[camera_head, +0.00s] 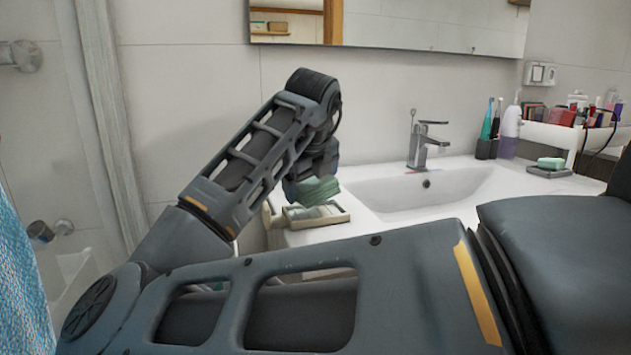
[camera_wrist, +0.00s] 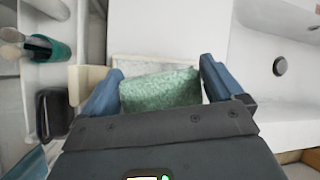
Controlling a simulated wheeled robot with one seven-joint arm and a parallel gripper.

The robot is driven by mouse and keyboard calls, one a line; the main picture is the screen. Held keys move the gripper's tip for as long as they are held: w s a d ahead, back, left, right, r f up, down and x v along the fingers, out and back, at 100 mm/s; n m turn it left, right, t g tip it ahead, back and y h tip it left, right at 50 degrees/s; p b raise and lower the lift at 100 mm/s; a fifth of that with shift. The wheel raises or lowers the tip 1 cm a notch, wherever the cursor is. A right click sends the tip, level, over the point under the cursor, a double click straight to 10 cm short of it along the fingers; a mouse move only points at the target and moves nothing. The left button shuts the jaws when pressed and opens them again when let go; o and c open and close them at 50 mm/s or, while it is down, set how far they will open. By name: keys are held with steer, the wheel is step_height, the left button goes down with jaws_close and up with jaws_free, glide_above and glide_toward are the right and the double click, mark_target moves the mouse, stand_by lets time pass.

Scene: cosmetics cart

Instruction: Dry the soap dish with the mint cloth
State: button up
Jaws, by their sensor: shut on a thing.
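The mint cloth (camera_head: 318,190) is held in my gripper (camera_head: 308,182) above the left end of the sink counter. In the wrist view the cloth (camera_wrist: 160,90) spans the space between the two blue fingers (camera_wrist: 158,88). A shallow beige rectangular dish (camera_head: 345,217), apparently the soap dish, sits at the counter's left front corner, just below the cloth. Its pale rim (camera_wrist: 155,62) shows behind the cloth in the wrist view, and the cloth hides most of it. I cannot tell whether the cloth touches the dish.
The sink basin (camera_head: 420,190) and faucet (camera_head: 424,140) lie right of the dish. A green soap bar (camera_head: 551,163) rests on a dark tray (camera_head: 549,173) farther right, near toothbrushes (camera_head: 490,125) and a dispenser (camera_head: 510,130). A teal cup (camera_wrist: 50,47) stands left in the wrist view.

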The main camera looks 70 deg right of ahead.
steer(key=shift+s+d+r+p, duration=0.25)
steer(key=shift+s+d+p, duration=0.25)
steer(key=shift+s+d, duration=0.3)
steer(key=shift+w+a+r, duration=0.2)
steer(key=shift+w+a, duration=0.7)
steer(key=shift+s+d+r+p, duration=0.2)
steer(key=shift+s+d+p, duration=0.45)
steer(key=shift+s+d, duration=0.25)
steer(key=shift+w+a+r, duration=0.2)
steer(key=shift+w+a, duration=0.65)
steer(key=shift+s+d+r+p, duration=0.2)
steer(key=shift+s+d+p, duration=0.5)
steer(key=shift+s, duration=0.2)
steer(key=shift+w+a+r, duration=0.2)
steer(key=shift+w+a, duration=0.55)
steer(key=shift+w, duration=0.2)
steer(key=shift+s+d+r+p, duration=0.2)
steer(key=shift+s+d+p, duration=0.3)
steer(key=shift+s+d, duration=0.4)
steer(key=shift+w+a+r, duration=0.2)
steer(key=shift+w+a, duration=0.65)
steer(key=shift+w, duration=0.05)
steer(key=shift+s+d+r+p, duration=0.25)
steer(key=shift+s+d+p, duration=0.45)
steer(key=shift+s, duration=0.25)
steer(key=shift+r+p, duration=2.65)
steer(key=shift+r, duration=0.8)
